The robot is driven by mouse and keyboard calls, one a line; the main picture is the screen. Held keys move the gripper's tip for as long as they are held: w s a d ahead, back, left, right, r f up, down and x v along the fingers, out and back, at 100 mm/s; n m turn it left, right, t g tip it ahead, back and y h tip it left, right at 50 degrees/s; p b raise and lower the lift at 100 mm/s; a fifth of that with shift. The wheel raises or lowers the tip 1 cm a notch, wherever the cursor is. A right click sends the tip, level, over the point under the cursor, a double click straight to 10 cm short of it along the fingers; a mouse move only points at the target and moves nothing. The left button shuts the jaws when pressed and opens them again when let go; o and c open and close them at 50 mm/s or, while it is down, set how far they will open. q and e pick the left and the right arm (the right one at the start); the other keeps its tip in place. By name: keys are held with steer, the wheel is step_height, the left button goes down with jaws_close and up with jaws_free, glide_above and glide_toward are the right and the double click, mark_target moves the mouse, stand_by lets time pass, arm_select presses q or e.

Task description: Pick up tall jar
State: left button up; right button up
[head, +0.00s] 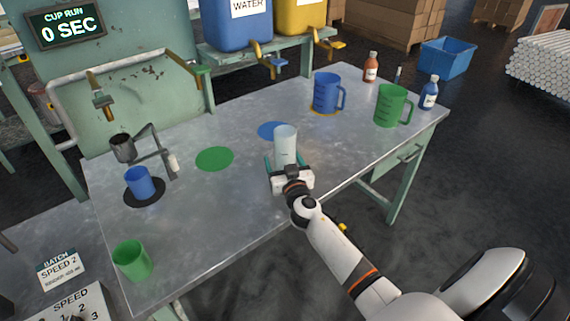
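A tall, pale, translucent jar (285,140) stands upright near the middle of the metal table (235,210), just in front of a blue disc. My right gripper (285,161) reaches in from the lower right, with its teal fingers on either side of the jar's lower part. The fingers look spread, with a narrow gap beside the jar. The gripper body hides the jar's base. My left gripper is not in view.
Blue disc (272,130) and green disc (214,158) lie flat. Blue jug (326,92), green jug (390,106) and bottles (371,67) stand back right. Blue cup (139,183) is by a metal stand (165,150); green cup (132,260) is front left.

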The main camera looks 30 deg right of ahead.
steer(key=c, duration=1.1)
steer(key=shift+r, duration=0.1)
